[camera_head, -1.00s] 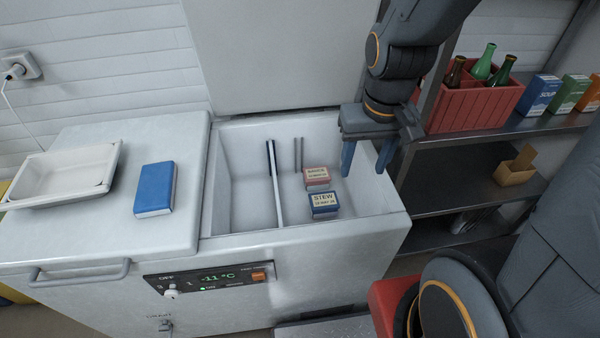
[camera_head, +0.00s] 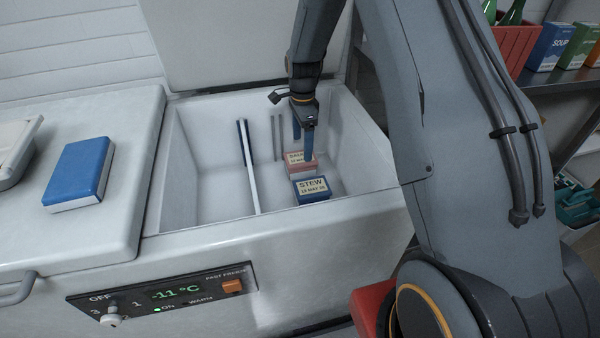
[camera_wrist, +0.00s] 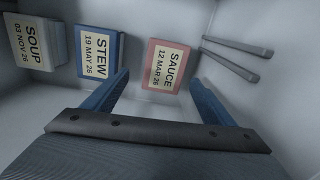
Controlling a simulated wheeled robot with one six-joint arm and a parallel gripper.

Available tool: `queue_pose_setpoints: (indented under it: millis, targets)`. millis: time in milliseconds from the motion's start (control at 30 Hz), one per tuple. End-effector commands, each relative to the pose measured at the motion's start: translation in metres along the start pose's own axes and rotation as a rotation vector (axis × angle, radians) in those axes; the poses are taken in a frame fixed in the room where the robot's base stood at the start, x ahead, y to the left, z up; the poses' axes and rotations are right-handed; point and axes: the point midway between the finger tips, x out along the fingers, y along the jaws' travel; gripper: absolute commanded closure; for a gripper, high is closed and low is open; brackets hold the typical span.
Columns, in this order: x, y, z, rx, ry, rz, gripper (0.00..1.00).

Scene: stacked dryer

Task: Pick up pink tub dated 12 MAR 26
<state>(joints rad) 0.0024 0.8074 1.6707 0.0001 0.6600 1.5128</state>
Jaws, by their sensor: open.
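The pink tub (camera_head: 300,164) stands in the open freezer well. In the wrist view the pink tub (camera_wrist: 165,66) has a label reading SAUCE, 12 MAR 26. My gripper (camera_head: 303,146) is inside the well, its blue fingers pointing down over the pink tub. In the wrist view my gripper (camera_wrist: 160,85) is open, with the pink tub ahead of and between its two fingers. I cannot tell whether the fingers touch it. The blue tub (camera_head: 311,188) marked STEW, 19 MAY 26 stands just in front of the pink one; it also shows in the wrist view (camera_wrist: 97,55).
A third tub (camera_wrist: 36,44), marked SOUP, 03 NOV 26, shows only in the wrist view. The freezer's front rim (camera_head: 270,225) is near. A blue box (camera_head: 78,170) lies on the closed lid.

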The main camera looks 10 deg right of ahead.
Motion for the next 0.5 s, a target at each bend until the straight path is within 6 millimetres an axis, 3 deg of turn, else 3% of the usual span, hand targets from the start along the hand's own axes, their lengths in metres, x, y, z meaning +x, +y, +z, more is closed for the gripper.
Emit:
queue_pose_setpoints:
  millis: [133,500]
  targets:
    - [0.018,-0.009,-0.001,0.052,0.000,0.004,0.22]
    - [0.057,-0.008,0.001,0.057,0.000,0.006,0.22]
